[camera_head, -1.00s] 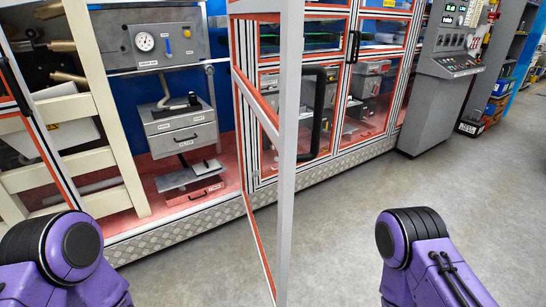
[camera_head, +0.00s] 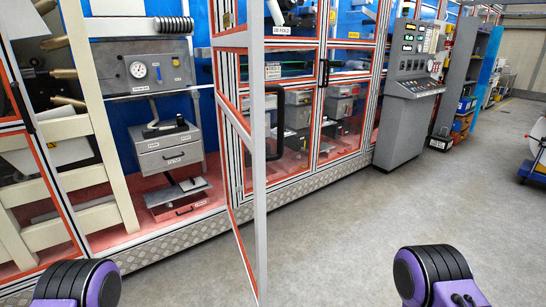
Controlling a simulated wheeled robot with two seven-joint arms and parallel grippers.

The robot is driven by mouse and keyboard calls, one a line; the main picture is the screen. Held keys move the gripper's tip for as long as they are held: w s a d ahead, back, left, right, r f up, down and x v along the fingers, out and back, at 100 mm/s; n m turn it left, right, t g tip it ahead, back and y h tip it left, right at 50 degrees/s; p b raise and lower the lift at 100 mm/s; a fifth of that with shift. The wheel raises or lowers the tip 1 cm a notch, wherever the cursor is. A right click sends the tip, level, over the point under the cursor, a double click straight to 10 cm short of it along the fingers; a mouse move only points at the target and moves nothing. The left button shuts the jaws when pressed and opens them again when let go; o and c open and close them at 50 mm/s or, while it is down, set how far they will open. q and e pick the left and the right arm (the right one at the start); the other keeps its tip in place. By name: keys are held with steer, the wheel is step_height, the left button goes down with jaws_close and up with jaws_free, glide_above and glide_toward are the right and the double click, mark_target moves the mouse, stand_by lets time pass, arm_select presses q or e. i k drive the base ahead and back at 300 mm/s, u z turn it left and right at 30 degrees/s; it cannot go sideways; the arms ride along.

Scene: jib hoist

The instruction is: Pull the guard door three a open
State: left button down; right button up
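A guard door (camera_head: 259,200) with a grey frame and orange-red edging stands swung out from the machine enclosure, seen nearly edge-on. A black bar handle (camera_head: 281,122) shows at its right edge. The bay to its left stands open, showing a gauge panel (camera_head: 152,67) and a grey drawer box (camera_head: 168,148). I cannot read a door label that says three a. Only purple and black links of my arms show at the bottom left and bottom right. Both grippers are out of view, and nothing of mine is seen touching the door.
Closed glazed doors (camera_head: 343,100) with black handles continue to the right. A grey control console (camera_head: 408,110) stands beyond them, then shelving (camera_head: 470,85). The grey floor (camera_head: 380,215) in front is clear. A wheeled item (camera_head: 536,150) is at the far right edge.

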mark_target(247, 39)
steer(key=z, duration=0.5)
steer(key=i, duration=1.2)
steer(key=u, duration=0.45)
